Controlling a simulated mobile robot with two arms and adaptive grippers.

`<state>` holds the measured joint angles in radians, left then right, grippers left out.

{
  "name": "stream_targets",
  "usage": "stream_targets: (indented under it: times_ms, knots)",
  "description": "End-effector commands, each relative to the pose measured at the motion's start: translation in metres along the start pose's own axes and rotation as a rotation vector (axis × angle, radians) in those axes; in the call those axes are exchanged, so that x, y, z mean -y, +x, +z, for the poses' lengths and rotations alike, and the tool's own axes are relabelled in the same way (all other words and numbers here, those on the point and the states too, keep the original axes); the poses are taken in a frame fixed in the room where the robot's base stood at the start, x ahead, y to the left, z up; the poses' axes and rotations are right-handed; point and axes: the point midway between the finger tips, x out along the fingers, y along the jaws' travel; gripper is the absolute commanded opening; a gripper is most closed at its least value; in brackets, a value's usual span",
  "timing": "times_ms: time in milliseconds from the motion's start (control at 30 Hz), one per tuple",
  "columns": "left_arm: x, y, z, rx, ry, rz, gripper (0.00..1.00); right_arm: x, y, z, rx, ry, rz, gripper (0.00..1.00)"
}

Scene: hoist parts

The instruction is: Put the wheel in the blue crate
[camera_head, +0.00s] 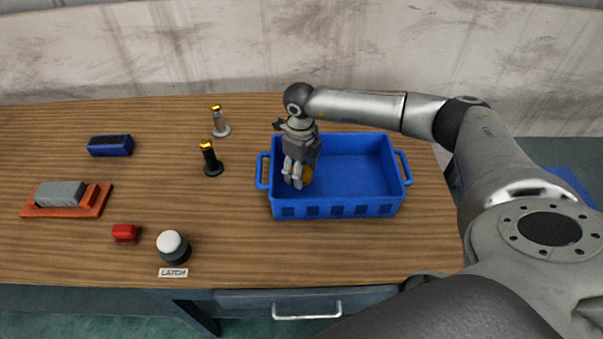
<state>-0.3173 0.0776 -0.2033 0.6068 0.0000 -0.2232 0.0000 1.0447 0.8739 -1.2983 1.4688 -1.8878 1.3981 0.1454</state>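The blue crate (360,209) stands on the right part of the table, open at the top. My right gripper (294,184) reaches down into its left end, fingers pointing down below the rim. A yellow-orange piece (308,177), apparently the wheel, shows right beside the fingers inside the crate. The fingers hide most of it, and I cannot tell whether they grip it or only touch it. My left gripper is not in view.
On the left are a blue block (110,146), a grey block in an orange tray (55,211), a red piece (125,233) and a white-topped button (172,247) by a "LATCH" label. Two yellow-topped posts, grey (220,123) and black (211,160), stand left of the crate.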

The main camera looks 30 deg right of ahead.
Motion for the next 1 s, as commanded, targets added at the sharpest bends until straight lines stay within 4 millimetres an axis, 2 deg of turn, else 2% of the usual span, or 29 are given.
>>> stream_targets:
  times_ms: [100,200,333,567,600,733,1000]
  knots:
    - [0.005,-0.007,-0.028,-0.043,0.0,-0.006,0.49,-0.001,0.016,-0.001,-0.004,0.0,0.003,0.11]
    - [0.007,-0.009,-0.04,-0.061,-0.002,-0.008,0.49,0.0,0.026,0.0,-0.001,0.001,0.001,0.11]
    - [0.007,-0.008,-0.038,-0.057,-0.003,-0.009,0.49,0.0,0.028,0.0,0.001,-0.001,0.0,0.11]
    - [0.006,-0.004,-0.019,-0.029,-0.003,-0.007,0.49,0.0,0.032,0.0,0.0,-0.001,0.0,0.11]
    - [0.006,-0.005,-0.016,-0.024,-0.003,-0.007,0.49,0.0,0.032,-0.001,-0.002,-0.001,0.0,0.59]
    - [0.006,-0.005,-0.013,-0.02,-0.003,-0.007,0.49,0.0,0.032,-0.001,-0.002,-0.001,0.001,0.76]
    - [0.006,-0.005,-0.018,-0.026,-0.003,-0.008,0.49,0.0,0.031,-0.001,-0.002,-0.001,0.001,0.76]
